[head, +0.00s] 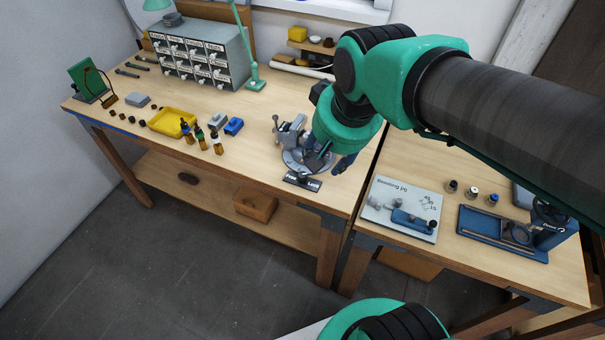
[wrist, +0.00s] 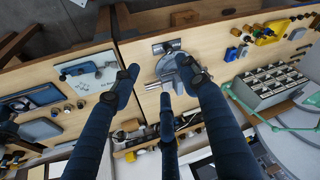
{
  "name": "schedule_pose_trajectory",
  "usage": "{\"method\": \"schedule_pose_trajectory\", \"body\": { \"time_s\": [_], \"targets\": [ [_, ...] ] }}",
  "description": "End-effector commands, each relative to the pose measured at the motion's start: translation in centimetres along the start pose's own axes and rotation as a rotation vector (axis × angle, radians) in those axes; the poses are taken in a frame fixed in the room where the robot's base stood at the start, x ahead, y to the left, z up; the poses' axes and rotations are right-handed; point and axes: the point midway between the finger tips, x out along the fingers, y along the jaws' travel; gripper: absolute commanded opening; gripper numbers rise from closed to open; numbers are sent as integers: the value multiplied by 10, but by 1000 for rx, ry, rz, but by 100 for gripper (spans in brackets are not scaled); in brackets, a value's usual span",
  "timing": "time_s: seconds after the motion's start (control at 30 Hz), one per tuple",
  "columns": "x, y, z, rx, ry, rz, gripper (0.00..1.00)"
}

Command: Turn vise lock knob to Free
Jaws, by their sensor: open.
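The grey vise (head: 290,133) stands on a round base near the front right corner of the left workbench. A small dark label plate (head: 313,186) with white lettering lies at the bench's front edge, just in front of the vise. A small dark knob (head: 302,177) sits on it; its pointing direction is too small to read. My gripper (head: 328,160) is open above the right side of the vise base and partly hides it. In the wrist view, the open, empty fingers (wrist: 162,76) spread over the vise (wrist: 176,66), with the label plate (wrist: 159,48) beyond them.
Dropper bottles (head: 217,141), a blue block (head: 234,126) and a yellow tray (head: 153,121) lie left of the vise. A drawer cabinet (head: 198,57) and green lamp (head: 254,84) stand behind. A right bench (head: 420,260) holds a grey panel (head: 380,193) and blue fixture (head: 485,236).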

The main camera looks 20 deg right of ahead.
Motion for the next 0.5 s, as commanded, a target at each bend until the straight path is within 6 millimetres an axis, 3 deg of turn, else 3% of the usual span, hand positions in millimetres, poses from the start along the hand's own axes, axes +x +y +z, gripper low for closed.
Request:
{"method": "schedule_pose_trajectory", "body": {
  "time_s": [0.5],
  "targets": [
    [85,-3,-77,282,-157,56,44]
  ]
}}
